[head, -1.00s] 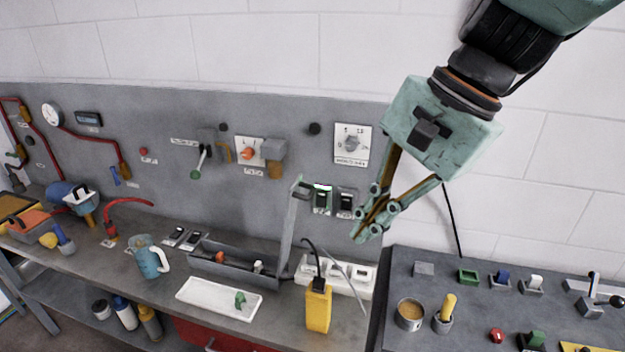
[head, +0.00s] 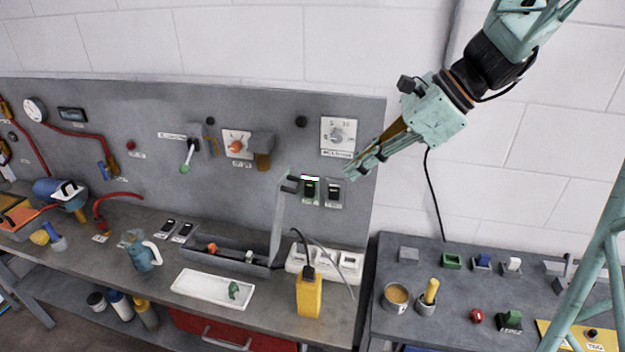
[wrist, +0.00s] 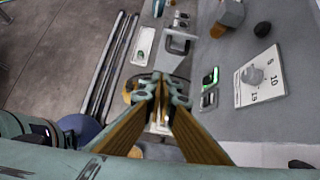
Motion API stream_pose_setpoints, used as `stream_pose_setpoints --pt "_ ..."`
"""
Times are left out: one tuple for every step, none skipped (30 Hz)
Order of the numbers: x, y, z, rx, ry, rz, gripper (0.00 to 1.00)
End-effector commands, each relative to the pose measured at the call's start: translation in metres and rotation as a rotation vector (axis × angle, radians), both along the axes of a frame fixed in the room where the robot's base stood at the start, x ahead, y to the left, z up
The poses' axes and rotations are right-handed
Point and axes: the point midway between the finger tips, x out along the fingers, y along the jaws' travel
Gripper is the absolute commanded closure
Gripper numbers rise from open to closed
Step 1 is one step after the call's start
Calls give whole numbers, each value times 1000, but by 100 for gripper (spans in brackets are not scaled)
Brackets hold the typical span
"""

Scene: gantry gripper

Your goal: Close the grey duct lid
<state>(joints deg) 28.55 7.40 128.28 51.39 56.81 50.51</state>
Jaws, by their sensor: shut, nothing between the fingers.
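The grey duct (head: 228,266) is an open trough on the left bench in the head view, with small items inside. My gripper (head: 354,172) is shut and empty. It is in the air to the right of the lid's top and a little higher, apart from it, with its fingers pointing down and left.
Two switches (head: 310,190) and a dial plate (head: 338,136) are on the panel near my gripper. A yellow box (head: 309,295) with a cable and a white socket strip (head: 350,263) stand right of the duct. A white tray (head: 205,292) lies in front.

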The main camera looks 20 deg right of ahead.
Motion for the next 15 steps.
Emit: stream_pose_setpoints --pt "6 -6 0 18 12 -30 100" --pt "8 -8 0 27 16 -45 100" --pt "12 -11 -1 40 23 -62 100" --pt "14 -13 -1 47 28 -74 100" --pt "15 -14 -1 53 32 -83 100" --pt "17 -16 -1 59 35 -93 100" --pt "18 -17 -2 63 36 -98 100" --pt "19 -17 -2 65 38 -103 100" --pt "20 -18 -2 68 40 -108 100" --pt "20 -18 -2 70 40 -110 100" --pt "20 -18 -2 70 41 -111 100" --pt "20 -18 -2 71 40 -111 100" --pt "20 -18 -2 71 40 -111 100" --pt "20 -18 -2 70 41 -111 100" --pt "20 -18 -2 70 40 -110 100"
